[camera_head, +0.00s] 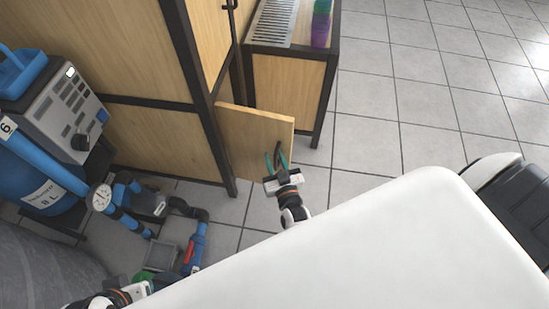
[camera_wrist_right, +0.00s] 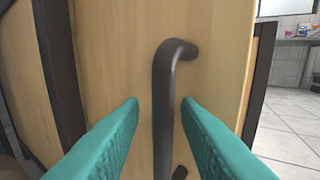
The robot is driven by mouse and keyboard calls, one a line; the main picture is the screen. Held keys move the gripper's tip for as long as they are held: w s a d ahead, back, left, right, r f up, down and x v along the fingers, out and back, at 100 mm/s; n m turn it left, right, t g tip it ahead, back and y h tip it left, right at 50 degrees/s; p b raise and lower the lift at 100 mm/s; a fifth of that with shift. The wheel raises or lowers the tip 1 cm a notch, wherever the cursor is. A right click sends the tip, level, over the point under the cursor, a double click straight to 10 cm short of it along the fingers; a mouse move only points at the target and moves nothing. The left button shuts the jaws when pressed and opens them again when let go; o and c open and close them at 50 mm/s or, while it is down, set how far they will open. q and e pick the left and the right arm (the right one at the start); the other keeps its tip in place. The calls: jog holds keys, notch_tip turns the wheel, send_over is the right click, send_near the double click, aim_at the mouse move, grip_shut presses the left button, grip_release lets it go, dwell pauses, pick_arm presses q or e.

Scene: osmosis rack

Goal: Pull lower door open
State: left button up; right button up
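The lower door (camera_head: 252,132) is a light wooden panel that stands ajar, sticking out from the dark-framed cabinet. Its dark bar handle (camera_wrist_right: 165,105) is upright in the right wrist view, with a bent top end. My right gripper (camera_head: 276,160) is at the door's outer face. Its two teal fingers are apart, one on each side of the handle, with visible gaps on both sides. My left gripper (camera_head: 136,290) shows only partly at the bottom left of the head view, and its fingers cannot be made out clearly.
The cabinet's dark post (camera_head: 205,105) stands left of the door. A side table (camera_head: 290,85) with a rack and coloured containers is behind it. Blue pump equipment with a gauge (camera_head: 102,198) and pipes fills the left. Tiled floor (camera_head: 400,115) is clear to the right.

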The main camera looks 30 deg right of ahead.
jog(key=s+a+p, duration=0.1)
jog(key=s+a, duration=0.1)
jog(key=s, duration=0.9)
jog(key=shift+s+p, duration=0.35)
jog(key=shift+p, duration=0.05)
jog(key=shift+a, duration=0.1)
